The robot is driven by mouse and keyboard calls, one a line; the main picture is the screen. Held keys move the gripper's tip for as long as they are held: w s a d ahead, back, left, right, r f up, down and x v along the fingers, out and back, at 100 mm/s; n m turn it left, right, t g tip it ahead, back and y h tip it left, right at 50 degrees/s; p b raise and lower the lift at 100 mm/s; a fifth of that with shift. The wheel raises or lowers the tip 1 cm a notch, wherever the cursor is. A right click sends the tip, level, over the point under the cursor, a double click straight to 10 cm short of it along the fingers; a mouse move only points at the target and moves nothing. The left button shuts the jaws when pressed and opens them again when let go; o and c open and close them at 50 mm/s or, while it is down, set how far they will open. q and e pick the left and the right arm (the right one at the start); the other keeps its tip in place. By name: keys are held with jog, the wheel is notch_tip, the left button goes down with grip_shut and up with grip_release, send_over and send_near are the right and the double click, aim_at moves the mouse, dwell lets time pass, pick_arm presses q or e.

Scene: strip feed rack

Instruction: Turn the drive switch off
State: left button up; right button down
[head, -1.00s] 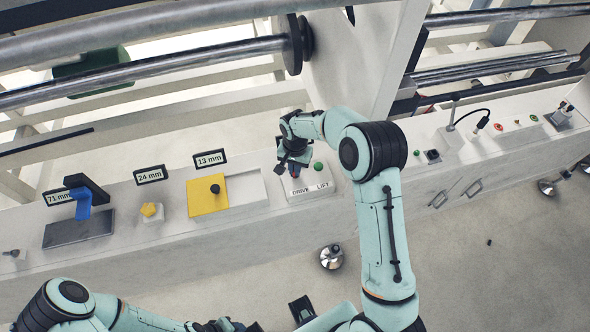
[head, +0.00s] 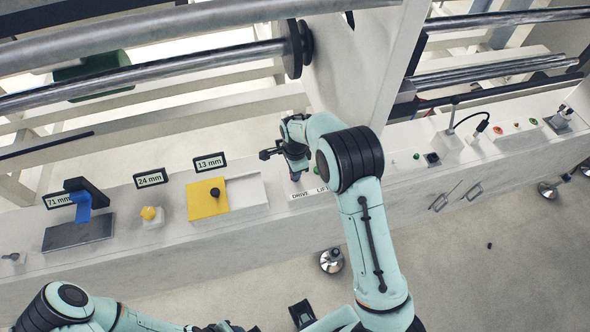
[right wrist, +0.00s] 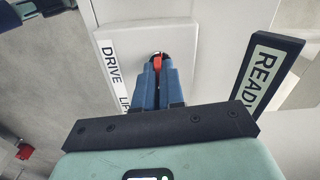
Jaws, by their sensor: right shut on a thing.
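The drive switch is a small red lever (right wrist: 158,63) on a white panel beside the DRIVE label (right wrist: 110,62). My right gripper (right wrist: 159,75) has its blue fingers closed around the lever in the right wrist view. In the head view the right gripper (head: 296,175) is low over the panel (head: 308,196) just behind the DRIVE and LIFT labels, and my arm hides the lever and part of the panel. My left gripper (head: 225,326) is at the bottom edge of the head view, cut off, so its jaws do not show clearly.
A READY sign (right wrist: 266,75) stands beside the switch panel. Left along the bench are a yellow block with a black knob (head: 207,198), a yellow knob (head: 150,213) and a blue piece (head: 82,205) by a dark plate. A vertical white frame wall (head: 365,60) rises behind my right arm.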

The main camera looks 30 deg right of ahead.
pick_arm(q)
jog(key=shift+w+r, duration=0.15)
jog(key=shift+r, duration=0.1)
pick_arm(e)
jog(key=shift+m, duration=0.6)
jog(key=c, duration=1.2)
grip_release()
jog(key=shift+c, duration=0.2)
jog(key=shift+r, duration=0.1)
pick_arm(q)
jog(key=shift+w+r+p, duration=0.4)
jog(key=shift+r+p, duration=0.3)
jog(key=shift+p, duration=0.05)
pick_arm(e)
notch_tip(320, 180, up, 13)
jog(key=shift+r, duration=0.15)
pick_arm(q)
jog(key=shift+s, duration=0.1)
